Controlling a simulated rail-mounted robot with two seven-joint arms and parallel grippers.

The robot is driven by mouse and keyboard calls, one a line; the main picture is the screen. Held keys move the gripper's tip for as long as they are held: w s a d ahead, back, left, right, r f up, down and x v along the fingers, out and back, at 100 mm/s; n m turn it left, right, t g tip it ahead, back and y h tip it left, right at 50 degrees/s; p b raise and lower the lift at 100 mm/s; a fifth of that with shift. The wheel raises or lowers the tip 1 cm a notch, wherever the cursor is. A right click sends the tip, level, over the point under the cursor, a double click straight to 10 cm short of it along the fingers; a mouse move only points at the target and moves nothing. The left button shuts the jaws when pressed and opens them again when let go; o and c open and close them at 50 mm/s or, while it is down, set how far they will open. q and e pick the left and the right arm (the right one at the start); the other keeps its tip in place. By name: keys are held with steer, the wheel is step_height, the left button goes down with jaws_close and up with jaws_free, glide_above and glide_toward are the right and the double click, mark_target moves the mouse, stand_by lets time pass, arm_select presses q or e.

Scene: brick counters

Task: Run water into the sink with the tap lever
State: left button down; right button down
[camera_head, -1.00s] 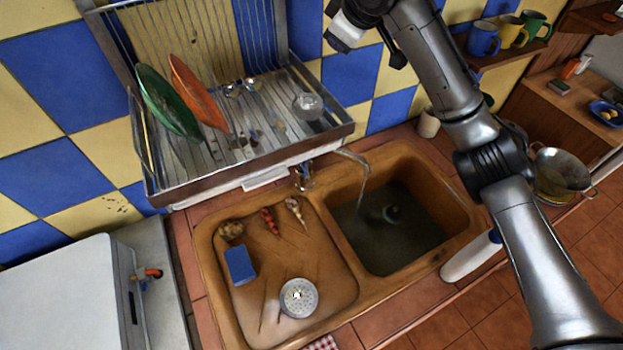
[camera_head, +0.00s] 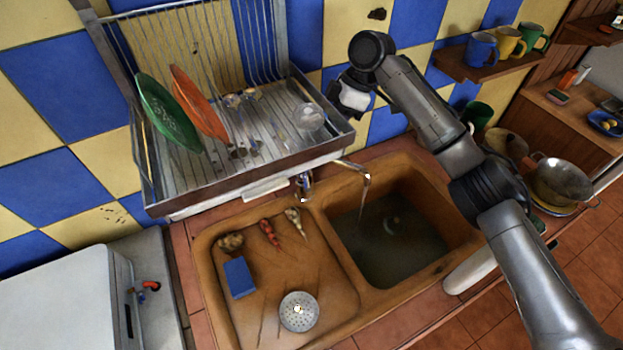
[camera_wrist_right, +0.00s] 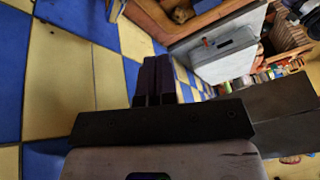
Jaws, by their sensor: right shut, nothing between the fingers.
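The tap (camera_head: 304,184) stands at the back rim of the brown sink (camera_head: 325,215), below the dish rack. Its thin spout (camera_head: 352,166) reaches right over the deeper basin. A thin pale streak, like a stream of water, hangs below the spout's end, and dark water (camera_head: 385,245) lies in that basin. The tap lever is too small to make out. My right gripper (camera_head: 350,98) is above and right of the tap, near the rack's right edge, apart from the tap. In the right wrist view its dark fingers (camera_wrist_right: 155,80) are together and empty. My left gripper is not in view.
The metal dish rack (camera_head: 255,165) holds plates and glasses close above the tap. A blue sponge (camera_head: 239,277), vegetables (camera_head: 268,232) and a round strainer (camera_head: 299,311) lie in the shallow left part. A mug shelf (camera_head: 490,62) and pans (camera_head: 562,180) are at right.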

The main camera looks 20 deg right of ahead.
mark_target(307, 187)
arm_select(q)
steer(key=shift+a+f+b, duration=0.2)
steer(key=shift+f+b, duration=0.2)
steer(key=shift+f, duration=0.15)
arm_select(e)
steer(key=x, duration=1.5)
steer(key=shift+s+f, duration=0.15)
steer(key=shift+s, duration=0.25)
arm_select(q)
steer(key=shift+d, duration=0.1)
arm_select(e)
steer(key=shift+s+a+f, duration=0.2)
steer(key=shift+f, duration=0.45)
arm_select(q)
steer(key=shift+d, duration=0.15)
